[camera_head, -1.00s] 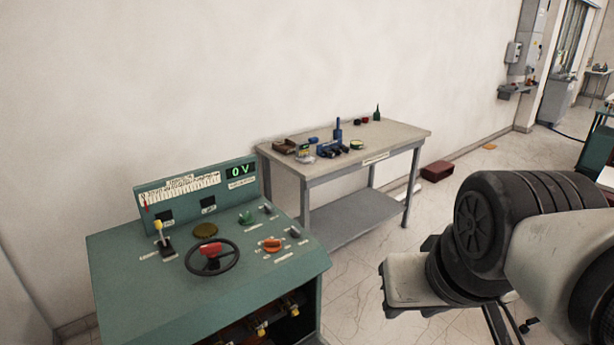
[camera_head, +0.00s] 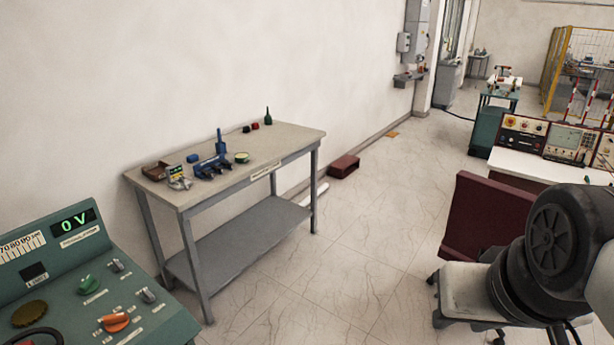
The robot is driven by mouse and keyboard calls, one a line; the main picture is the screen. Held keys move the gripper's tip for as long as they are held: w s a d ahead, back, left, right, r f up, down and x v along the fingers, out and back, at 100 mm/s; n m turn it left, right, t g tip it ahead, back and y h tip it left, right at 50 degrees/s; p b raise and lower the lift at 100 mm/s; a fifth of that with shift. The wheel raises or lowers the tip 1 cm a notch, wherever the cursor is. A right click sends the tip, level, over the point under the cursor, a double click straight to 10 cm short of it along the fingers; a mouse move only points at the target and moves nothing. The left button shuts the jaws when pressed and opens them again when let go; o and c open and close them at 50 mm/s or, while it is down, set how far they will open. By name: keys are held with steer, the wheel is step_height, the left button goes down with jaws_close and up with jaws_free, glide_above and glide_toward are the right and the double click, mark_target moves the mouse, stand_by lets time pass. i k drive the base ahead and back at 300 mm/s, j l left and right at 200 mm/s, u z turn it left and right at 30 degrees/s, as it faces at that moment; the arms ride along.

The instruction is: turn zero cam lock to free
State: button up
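The green control console (camera_head: 165,322) is cut off at the lower left of the head view. Its display (camera_head: 75,220) reads 0 V. On its top are an orange knob (camera_head: 115,322), a green knob (camera_head: 88,284), two small grey levers (camera_head: 147,295) and a round brass-coloured disc (camera_head: 29,313). Part of a dark handwheel (camera_head: 38,338) shows at the bottom edge. The labels are too small to read, so I cannot tell which control is the zero cam lock. My arm shows at the lower right, well away from the console; its gripper is not visible.
A workbench (camera_head: 290,138) with tools and small items stands along the wall. A dark red box (camera_head: 344,166) lies on the floor behind it. A dark red chair (camera_head: 487,222) and a white desk with instruments (camera_head: 520,165) are at the right. The middle floor is clear.

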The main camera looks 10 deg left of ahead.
mark_target(119, 267)
steer(key=i+l, duration=0.2)
steer(key=i, duration=0.2)
steer(key=i+l+z, duration=0.15)
steer(key=i, duration=0.3)
steer(key=i+l, duration=0.25)
steer(key=i, duration=0.15)
steer(key=i+j+u, duration=0.1)
steer(key=i+u, duration=0.2)
steer(key=u, duration=0.2)
steer(key=i+u, duration=0.3)
steer(key=u, duration=0.2)
steer(key=i+l+u, duration=0.1)
steer(key=i+u, duration=0.2)
steer(key=u, duration=0.2)
steer(key=i+j+u, duration=0.1)
steer(key=i+u, duration=0.2)
steer(key=u, duration=0.2)
steer(key=i+u, duration=0.3)
steer(key=u, duration=0.2)
steer(key=i+l+u, duration=0.2)
steer(key=u, duration=0.3)
steer(key=i+l+u, duration=0.15)
steer(key=i+u, duration=0.15)
steer(key=i+l+u, duration=0.25)
steer(key=i+j, duration=0.05)
